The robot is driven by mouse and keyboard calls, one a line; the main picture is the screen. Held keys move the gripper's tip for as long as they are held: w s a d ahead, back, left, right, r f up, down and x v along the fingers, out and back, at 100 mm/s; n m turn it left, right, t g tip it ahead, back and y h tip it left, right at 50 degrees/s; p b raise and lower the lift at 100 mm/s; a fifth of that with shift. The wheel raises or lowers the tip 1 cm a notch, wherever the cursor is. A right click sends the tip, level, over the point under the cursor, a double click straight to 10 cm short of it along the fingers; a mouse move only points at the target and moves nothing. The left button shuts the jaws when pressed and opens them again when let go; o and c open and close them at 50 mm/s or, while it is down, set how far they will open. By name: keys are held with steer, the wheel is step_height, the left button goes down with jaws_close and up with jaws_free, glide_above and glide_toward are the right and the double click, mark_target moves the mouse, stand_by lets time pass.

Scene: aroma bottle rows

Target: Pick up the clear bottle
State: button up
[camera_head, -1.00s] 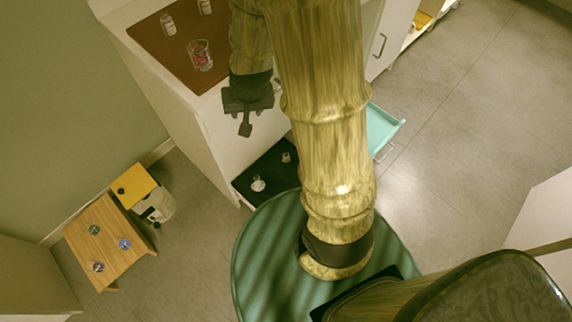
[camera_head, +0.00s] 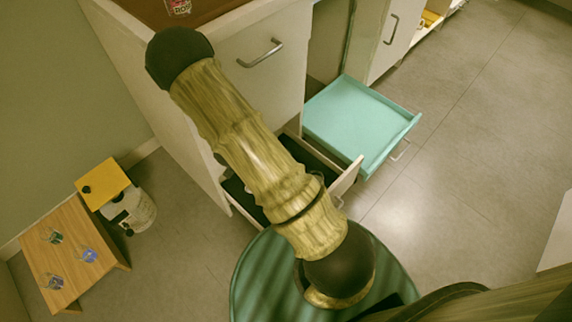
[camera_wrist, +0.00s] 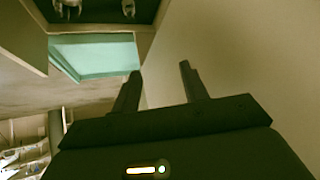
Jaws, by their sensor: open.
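My gripper (camera_wrist: 161,70) shows in the wrist view with its two fingers apart and nothing between them. In the head view it is hidden behind my arm. An open dark-lined drawer (camera_head: 237,196) is partly covered by my arm in the head view. The wrist view shows a dark surface at the top left with a pale clear bottle (camera_wrist: 67,8) and another small clear item (camera_wrist: 128,8), both cut by the top edge. Both stand apart from my fingers. I cannot tell which of them is the clear bottle of the task.
A teal drawer (camera_head: 360,118) stands open to the right. The white cabinet (camera_head: 165,110) has a brown top with a printed glass (camera_head: 178,7). A low wooden table (camera_head: 72,270) at the left holds three small glass items. A yellow-topped stool (camera_head: 103,185) is beside it.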

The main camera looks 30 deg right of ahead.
steer(key=d+f+t+h+b, duration=0.1)
steer(key=d+f+h+b, duration=0.1)
steer(key=f+b, duration=0.4)
steer(key=s+d+f+m+t+h+b, duration=0.1)
steer(key=f+b, duration=0.6)
steer(key=f, duration=0.7)
steer(key=shift+s+d+f+t+h, duration=0.15)
steer(key=shift+d+f+t+h, duration=0.2)
steer(key=shift+d+h, duration=0.6)
steer(key=shift+a, duration=0.2)
steer(key=b+x, duration=0.6)
steer(key=x, duration=0.5)
steer(key=shift+s+d+f+b, duration=0.1)
steer(key=shift+s+f+b, duration=0.1)
steer(key=shift+b, duration=0.2)
steer(key=shift+w+d+f, duration=0.1)
steer(key=shift+w+d, duration=0.15)
steer(key=shift+d, duration=0.05)
steer(key=shift+w+d, duration=0.1)
steer(key=shift+w, duration=0.1)
